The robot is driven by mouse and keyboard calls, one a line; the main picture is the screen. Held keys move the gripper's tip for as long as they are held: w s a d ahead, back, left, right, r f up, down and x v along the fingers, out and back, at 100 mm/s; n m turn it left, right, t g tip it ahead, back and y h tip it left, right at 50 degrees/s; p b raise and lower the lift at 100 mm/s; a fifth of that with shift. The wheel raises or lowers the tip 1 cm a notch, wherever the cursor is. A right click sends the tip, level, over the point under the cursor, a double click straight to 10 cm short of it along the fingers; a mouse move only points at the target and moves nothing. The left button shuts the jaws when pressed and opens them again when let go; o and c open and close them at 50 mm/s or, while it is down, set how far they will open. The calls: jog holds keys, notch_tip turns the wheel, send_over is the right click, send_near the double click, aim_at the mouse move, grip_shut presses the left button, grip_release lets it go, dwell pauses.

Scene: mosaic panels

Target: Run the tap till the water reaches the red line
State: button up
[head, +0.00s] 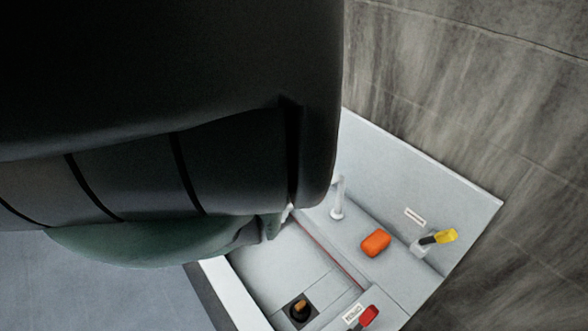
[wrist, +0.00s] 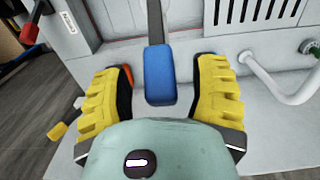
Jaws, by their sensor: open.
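In the head view, a pale basin (head: 262,257) has a thin red line (head: 335,258) along its inner back wall. No water is discernible on the visible floor. A white spout (head: 338,199) stands on the ledge; a curved white pipe (wrist: 284,86) shows at right in the wrist view. A yellow-ended lever (head: 440,238) and a red-ended lever (head: 368,316) are at the right. In the wrist view, my gripper (wrist: 162,84) is open, its yellow fingers on either side of a blue handle (wrist: 159,75) on a dark lever, with gaps both sides. My arm hides much of the head view.
An orange block (head: 376,242) lies on the ledge. A brown-topped piece (head: 300,309) sits in a dark square in the basin floor. A slotted grille (wrist: 256,10) and green fitting (wrist: 309,47) show in the wrist view.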

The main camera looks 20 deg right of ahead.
dwell(0.3)
grip_shut()
dwell(0.4)
